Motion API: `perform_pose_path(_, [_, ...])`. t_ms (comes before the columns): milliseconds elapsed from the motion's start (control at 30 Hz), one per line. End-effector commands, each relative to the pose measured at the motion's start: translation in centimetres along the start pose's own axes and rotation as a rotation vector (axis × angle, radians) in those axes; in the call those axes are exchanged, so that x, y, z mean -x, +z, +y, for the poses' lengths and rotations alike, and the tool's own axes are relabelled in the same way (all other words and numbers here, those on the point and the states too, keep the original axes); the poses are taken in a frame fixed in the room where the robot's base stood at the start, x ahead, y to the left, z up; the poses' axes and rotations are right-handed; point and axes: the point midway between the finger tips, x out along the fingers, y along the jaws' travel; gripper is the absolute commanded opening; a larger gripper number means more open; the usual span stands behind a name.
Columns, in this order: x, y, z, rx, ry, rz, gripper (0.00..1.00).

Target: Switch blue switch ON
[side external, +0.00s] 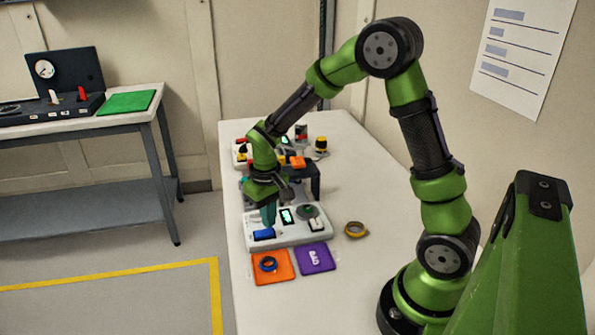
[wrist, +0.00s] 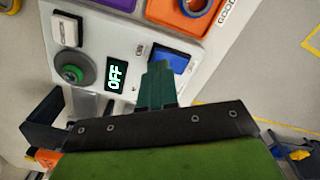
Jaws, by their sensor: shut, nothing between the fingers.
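The blue switch (side external: 264,234) sits at the front left of a white panel (side external: 290,239) on the table. It also shows in the wrist view (wrist: 170,58), partly covered by my fingers. My gripper (side external: 268,224) is shut and empty, with its teal fingers pointing down at the blue switch. In the wrist view the fingertips (wrist: 158,68) overlap the switch's near left edge; I cannot tell whether they touch it. A small display (wrist: 116,77) beside the switch reads OFF.
An orange pad (side external: 287,272) with a blue ring (side external: 268,263) and a purple pad (side external: 316,258) marked BAD lie in front of the panel. A green knob (wrist: 72,72) and a white switch (wrist: 67,28) share the panel. A yellow ring (side external: 355,230) lies at right.

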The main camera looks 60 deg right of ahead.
Motion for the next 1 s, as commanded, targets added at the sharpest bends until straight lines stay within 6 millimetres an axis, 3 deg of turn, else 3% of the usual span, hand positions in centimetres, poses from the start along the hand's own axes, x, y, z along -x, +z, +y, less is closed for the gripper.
perform_pose_path(1000, [-1.3,0.0,0.0,0.000,0.000,-0.001,0.00])
